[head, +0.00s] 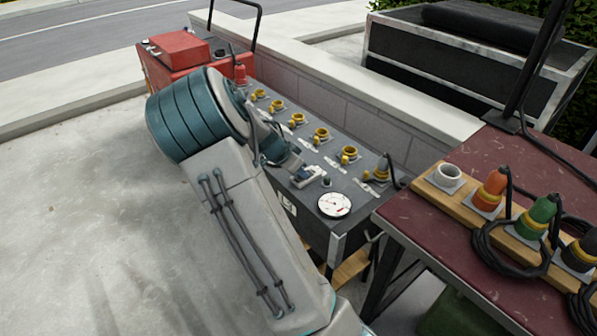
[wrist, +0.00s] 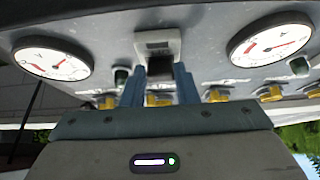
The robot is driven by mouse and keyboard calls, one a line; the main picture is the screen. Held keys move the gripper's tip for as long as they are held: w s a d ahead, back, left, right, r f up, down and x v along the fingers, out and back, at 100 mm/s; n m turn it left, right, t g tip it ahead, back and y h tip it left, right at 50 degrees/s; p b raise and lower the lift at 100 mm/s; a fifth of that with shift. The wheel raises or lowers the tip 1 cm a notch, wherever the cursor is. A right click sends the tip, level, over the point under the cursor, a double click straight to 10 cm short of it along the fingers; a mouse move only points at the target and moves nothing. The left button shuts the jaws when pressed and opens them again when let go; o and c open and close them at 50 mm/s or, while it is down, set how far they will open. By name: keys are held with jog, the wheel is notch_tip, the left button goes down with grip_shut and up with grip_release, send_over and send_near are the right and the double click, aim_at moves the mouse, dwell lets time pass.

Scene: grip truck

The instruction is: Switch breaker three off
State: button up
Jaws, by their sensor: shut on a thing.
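The dark grey panel (head: 292,140) carries a row of yellow sockets, a gauge and small controls. In the wrist view, a breaker (wrist: 157,42) with a pale housing and a black toggle (wrist: 160,66) sits between two round white gauges. My gripper (wrist: 158,82) has its two blue fingers on either side of this toggle, shut on it. In the head view my gripper (head: 287,163) reaches the panel's front part, beside a pale breaker housing (head: 309,175). My arm hides much of the panel's front edge. The breaker's number and the toggle's on or off position cannot be read.
A round gauge (head: 334,205) lies to the right of my gripper. Yellow sockets (head: 320,134) line the panel behind it. A maroon table (head: 470,160) with coloured plugs and coiled cables stands at right. A red machine (head: 180,50) stands at the far left. The concrete at left is clear.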

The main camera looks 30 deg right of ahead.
dwell(0.5)
jog(key=o, duration=1)
jog(key=p+v, duration=0.2)
jog(key=v, duration=1.1)
jog(key=shift+a+r, duration=0.2)
jog(key=shift+a, duration=0.15)
